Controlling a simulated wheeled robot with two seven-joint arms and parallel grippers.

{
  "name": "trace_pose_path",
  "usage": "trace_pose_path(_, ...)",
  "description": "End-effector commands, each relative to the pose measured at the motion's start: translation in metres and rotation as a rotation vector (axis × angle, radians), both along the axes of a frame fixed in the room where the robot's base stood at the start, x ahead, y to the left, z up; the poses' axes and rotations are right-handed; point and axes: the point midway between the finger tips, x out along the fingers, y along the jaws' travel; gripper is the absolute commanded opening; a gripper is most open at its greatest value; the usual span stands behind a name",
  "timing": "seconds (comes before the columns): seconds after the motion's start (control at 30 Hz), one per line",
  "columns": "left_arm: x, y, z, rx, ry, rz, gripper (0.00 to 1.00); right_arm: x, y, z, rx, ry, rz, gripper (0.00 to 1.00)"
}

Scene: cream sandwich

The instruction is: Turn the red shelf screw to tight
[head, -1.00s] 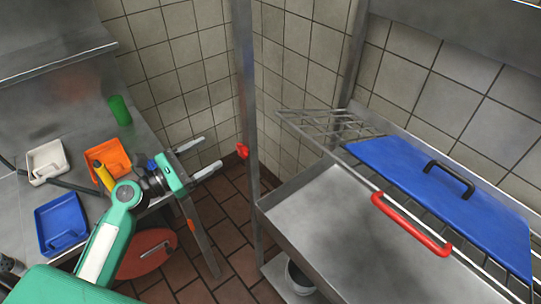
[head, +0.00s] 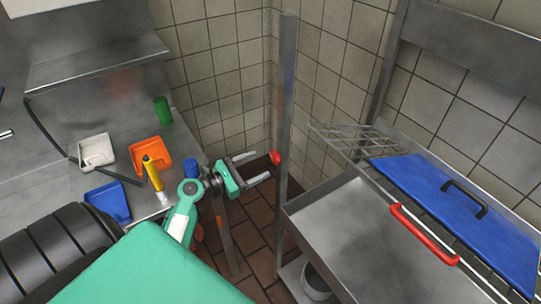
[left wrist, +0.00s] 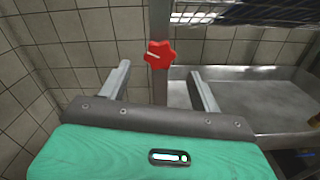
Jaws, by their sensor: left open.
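The red shelf screw (head: 275,157) is a small knob on the upright metal post. It also shows in the left wrist view (left wrist: 159,54), star-shaped with a pale line on its face, beyond my fingertips and roughly between them. My left gripper (head: 259,167) is open and empty, its two fingers pointing at the post. In the left wrist view my left gripper (left wrist: 160,72) has one finger on each side of the knob in the picture. A gap to the knob seems to remain. My right gripper is not in view.
The metal post (head: 286,100) stands at the corner of a steel shelf (head: 350,230) with a red handle (head: 424,233) and a blue lid (head: 455,200). At left, a steel counter (head: 75,160) holds white, orange and blue trays, a yellow bottle (head: 153,173) and a green cup (head: 162,110).

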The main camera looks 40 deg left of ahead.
Motion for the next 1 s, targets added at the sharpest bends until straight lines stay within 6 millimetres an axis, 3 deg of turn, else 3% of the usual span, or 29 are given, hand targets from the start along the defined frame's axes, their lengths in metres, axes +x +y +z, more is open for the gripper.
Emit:
trace_pose_path(0.1,0.022,-0.009,0.004,-0.003,-0.002,-0.001,0.64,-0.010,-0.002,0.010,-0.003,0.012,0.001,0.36)
trace_pose_path(0.3,0.045,-0.018,0.002,-0.002,-0.002,0.001,0.64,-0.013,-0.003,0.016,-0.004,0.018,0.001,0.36)
trace_pose_path(0.7,0.052,-0.021,0.000,0.000,0.000,0.000,0.64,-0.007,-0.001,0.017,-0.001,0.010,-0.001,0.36)
trace_pose_path(0.73,0.052,-0.021,0.000,0.000,0.000,0.000,0.62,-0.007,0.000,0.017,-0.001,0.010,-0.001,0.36)
trace_pose_path(0.93,0.051,-0.021,0.000,0.000,0.000,0.000,0.23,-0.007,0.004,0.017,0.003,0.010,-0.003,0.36)
trace_pose_path(1.0,0.051,-0.021,0.000,0.000,0.000,-0.001,0.20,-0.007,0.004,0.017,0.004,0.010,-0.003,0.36)
